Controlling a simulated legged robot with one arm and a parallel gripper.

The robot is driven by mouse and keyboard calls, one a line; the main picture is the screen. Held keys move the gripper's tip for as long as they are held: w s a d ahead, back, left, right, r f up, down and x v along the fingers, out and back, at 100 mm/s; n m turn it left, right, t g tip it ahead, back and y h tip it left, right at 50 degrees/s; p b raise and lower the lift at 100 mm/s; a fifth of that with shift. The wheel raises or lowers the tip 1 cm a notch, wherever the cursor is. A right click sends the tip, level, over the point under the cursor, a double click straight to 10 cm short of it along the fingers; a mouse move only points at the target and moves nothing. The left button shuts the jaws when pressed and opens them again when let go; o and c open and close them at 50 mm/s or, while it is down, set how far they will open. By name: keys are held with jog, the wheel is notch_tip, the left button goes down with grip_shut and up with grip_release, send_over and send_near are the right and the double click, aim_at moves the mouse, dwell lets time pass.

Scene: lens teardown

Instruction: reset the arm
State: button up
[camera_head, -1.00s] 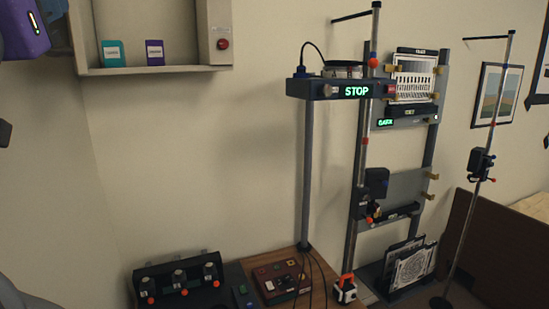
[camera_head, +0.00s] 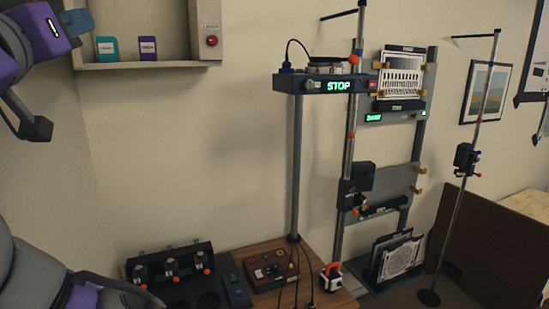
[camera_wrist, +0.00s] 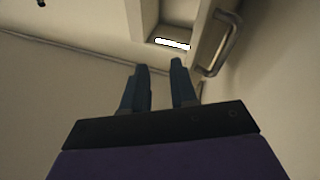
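My gripper (camera_wrist: 158,68) shows in the wrist view with its two dark fingers apart and nothing between them. Beyond the fingers are a pale wall, a recess with a bright white strip light (camera_wrist: 172,43) and a metal handle (camera_wrist: 222,42). In the head view, purple and grey parts of my arm show at the left edge, upper and lower.
A wall shelf (camera_head: 150,64) holds a teal box (camera_head: 106,46) and a purple box (camera_head: 148,47). A wooden table (camera_head: 335,298) carries a red-buttoned control box (camera_head: 270,272). Stands and a rack (camera_head: 428,110) fill the right. The wall between is clear.

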jog(key=w+d+f+m+g+h, duration=0.1)
jog(key=w+d+f+g+h, duration=0.3)
jog(key=w+d, duration=0.45)
jog(key=w+d+f+m+g+h, duration=0.15)
jog(key=w+d+f+h, duration=0.3)
jog(key=d, duration=0.65)
jog(key=s+d+f+g, duration=0.3)
jog(key=d+f+g, duration=0.5)
jog(key=d+f, duration=1.05)
jog(key=s+d+f+m+g+y, duration=0.1)
jog(key=s+d+f+g, duration=0.1)
jog(key=s+d+f, duration=0.4)
jog(key=s+d+f+g+y, duration=0.2)
jog(key=s+d+f+g, duration=0.1)
jog(key=s+f, duration=0.55)
jog(key=s+a+f+g+y, duration=0.2)
jog(key=s+f, duration=0.6)
jog(key=s, duration=0.1)
jog(key=s+a+f+g+y, duration=0.1)
jog(key=s+a+f+g, duration=0.1)
jog(key=s+f, duration=0.6)
jog(key=shift+s+a+f+y, duration=0.3)
jog(key=shift+s+a+y, duration=0.05)
jog(key=shift+s+a, duration=0.4)
